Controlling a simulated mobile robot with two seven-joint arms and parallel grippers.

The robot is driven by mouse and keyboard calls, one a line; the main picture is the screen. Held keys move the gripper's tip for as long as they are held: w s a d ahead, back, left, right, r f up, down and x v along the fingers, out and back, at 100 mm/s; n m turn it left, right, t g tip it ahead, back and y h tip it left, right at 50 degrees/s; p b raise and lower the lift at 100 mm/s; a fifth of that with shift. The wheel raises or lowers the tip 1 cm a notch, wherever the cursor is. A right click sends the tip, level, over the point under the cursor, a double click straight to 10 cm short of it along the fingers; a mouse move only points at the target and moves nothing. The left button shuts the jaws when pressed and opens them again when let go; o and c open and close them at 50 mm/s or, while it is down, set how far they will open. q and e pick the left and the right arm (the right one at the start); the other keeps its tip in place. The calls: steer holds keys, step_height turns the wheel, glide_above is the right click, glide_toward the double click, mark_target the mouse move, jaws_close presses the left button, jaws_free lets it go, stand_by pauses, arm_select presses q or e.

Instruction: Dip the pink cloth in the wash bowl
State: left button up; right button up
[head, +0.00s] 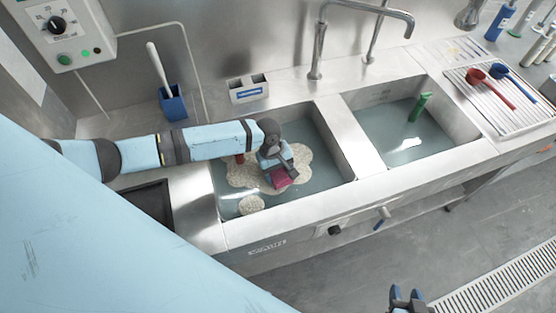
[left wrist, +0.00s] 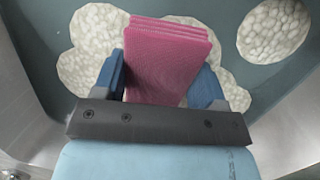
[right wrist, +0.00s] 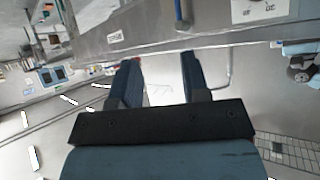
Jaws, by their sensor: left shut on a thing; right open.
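The pink cloth (head: 281,178) is a folded stack, held in my left gripper (head: 277,167) over the left sink basin. In the left wrist view the cloth (left wrist: 165,60) sits between the two blue fingers of the left gripper (left wrist: 163,80). The left basin (head: 337,145) holds greyish water with pale foam patches (head: 245,174); it appears to be the wash bowl. I cannot tell whether the cloth touches the water. My right gripper (head: 407,297) is open and empty, out over the floor in front of the sink; its fingers (right wrist: 157,80) show apart in the right wrist view.
The right basin (head: 385,125) holds water and a green object (head: 420,107). A tap (head: 317,50) stands behind the basins. A drying rack (head: 500,98) with a red scoop (head: 478,76) and a blue scoop (head: 499,71) is at right. A blue brush holder (head: 173,105) stands behind my left arm.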

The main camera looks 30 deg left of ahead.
mark_target(281, 173)
arm_select(q)
step_height(281, 173, up, 4)
steer(key=p, duration=0.3)
steer(key=shift+f+p, duration=0.15)
steer(key=shift+p, duration=0.15)
step_height(281, 173, up, 3)
steer(key=p, duration=0.3)
step_height(281, 173, up, 2)
steer(key=shift+r+p, duration=0.25)
steer(key=shift+p, duration=0.95)
steer(key=shift+r+b, duration=0.2)
steer(key=shift+b, duration=0.15)
step_height(281, 173, up, 4)
steer(key=shift+r, duration=0.25)
arm_select(e)
step_height(281, 173, up, 8)
steer(key=d, duration=0.1)
steer(key=shift+m+h, duration=0.3)
steer(key=shift+m, duration=0.1)
steer(key=shift+s+d+f, duration=0.1)
steer(key=shift+f, duration=0.2)
